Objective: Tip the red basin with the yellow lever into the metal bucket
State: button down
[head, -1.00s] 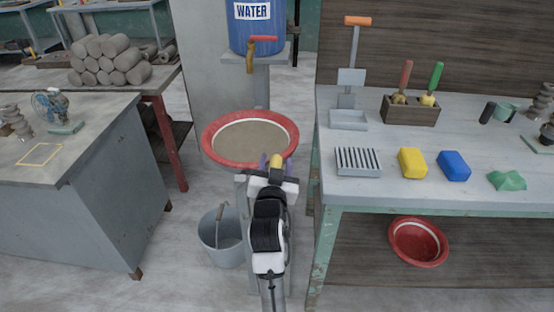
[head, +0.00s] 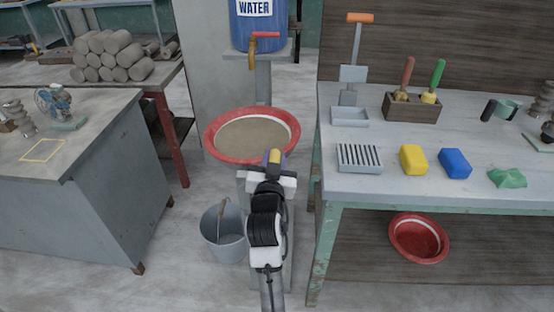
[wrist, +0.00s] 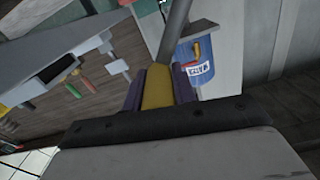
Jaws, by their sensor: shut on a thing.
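The red basin (head: 211,147) holds brownish-grey contents and sits about level on its stand below the water barrel's tap. The yellow lever (wrist: 157,88) is between the two purple fingertips of my gripper (head: 274,158), at the basin's near side. In the wrist view my gripper (wrist: 158,92) is shut on the lever's yellow grip, and a grey rod runs up from it. The metal bucket (head: 222,235) stands upright on the floor, below and left of the lever. My arm hides part of the stand.
A blue water barrel (head: 258,28) with a red-handled tap stands behind the basin. A workbench (head: 450,192) with tools and sponges is close on the right, with another red basin (head: 418,240) beneath it. A grey cabinet (head: 85,205) stands left. Floor between cabinet and bucket is free.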

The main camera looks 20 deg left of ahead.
jog(key=s+a+r+n+p, duration=0.2)
jog(key=a+r+n, duration=0.1)
jog(key=a+n, duration=0.2)
jog(key=shift+a+r, duration=0.15)
jog(key=shift+a, duration=0.8)
jog(key=c, duration=1.1)
grip_release()
jog(key=p+v, duration=0.2)
jog(key=v, duration=1.1)
jog(key=shift+s+d, duration=0.1)
jog(key=shift+s, duration=0.25)
